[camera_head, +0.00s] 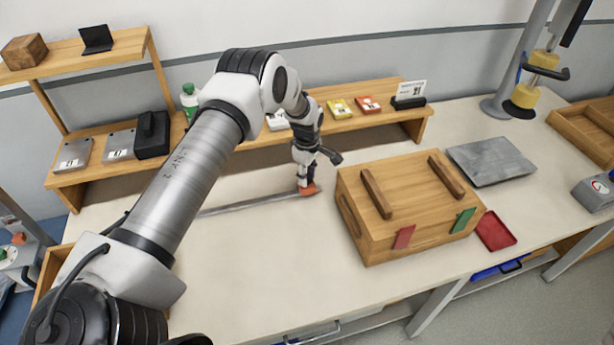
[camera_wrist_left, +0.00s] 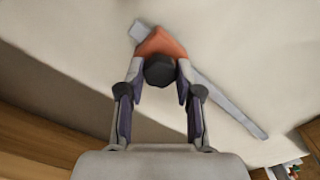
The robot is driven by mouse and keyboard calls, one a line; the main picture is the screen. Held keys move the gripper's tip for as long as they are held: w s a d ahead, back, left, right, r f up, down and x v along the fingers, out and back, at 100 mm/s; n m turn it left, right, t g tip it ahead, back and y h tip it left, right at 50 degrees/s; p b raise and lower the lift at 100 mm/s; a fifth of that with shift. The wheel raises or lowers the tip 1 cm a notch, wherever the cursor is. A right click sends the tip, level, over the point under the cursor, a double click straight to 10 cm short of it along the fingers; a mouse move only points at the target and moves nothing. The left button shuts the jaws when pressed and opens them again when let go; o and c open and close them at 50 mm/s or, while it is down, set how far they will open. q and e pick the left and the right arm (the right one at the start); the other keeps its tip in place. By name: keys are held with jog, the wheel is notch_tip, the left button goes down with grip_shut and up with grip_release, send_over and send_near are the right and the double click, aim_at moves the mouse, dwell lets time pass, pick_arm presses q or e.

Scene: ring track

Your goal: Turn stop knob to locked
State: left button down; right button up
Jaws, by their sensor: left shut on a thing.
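The stop (camera_head: 309,191) is a small orange block on a thin grey rail (camera_head: 245,204) that lies on the pale table. In the left wrist view the orange block (camera_wrist_left: 161,42) carries a round black knob (camera_wrist_left: 159,72). My left gripper (camera_head: 305,177) reaches down from above, its fingers on both sides of the knob. In the wrist view the gripper (camera_wrist_left: 159,75) is shut on the knob. The fingers hide the knob in the head view. I cannot tell from any mark whether it is locked. My right gripper is not in view.
A wooden box (camera_head: 408,207) with two bars on top stands close to the right of my left gripper. A shelf (camera_head: 375,116) with small boxes runs behind. A red tray (camera_head: 495,231) and a grey plate (camera_head: 491,161) lie further right. The front left tabletop is clear.

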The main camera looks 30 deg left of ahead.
pick_arm(q)
jog(key=m+b, duration=0.2)
jog(key=m, duration=0.1)
jog(key=shift+w, duration=0.1)
jog(key=m+b, duration=0.1)
jog(key=m, duration=0.2)
jog(key=shift+b, duration=0.3)
jog(key=m+b, duration=0.1)
jog(key=m, duration=0.2)
jog(key=shift+r+m+b, duration=0.1)
jog(key=shift+m+b, duration=0.2)
jog(key=m+b, duration=0.1)
jog(key=m, duration=0.3)
jog(key=shift+a, duration=0.1)
jog(key=m+b, duration=0.1)
jog(key=m, duration=0.4)
jog(key=shift+r+b, duration=0.1)
jog(key=shift+b, duration=0.2)
jog(key=shift+w+m+b, duration=0.1)
jog(key=shift+m+b, duration=0.3)
jog(key=shift+m, duration=1.8)
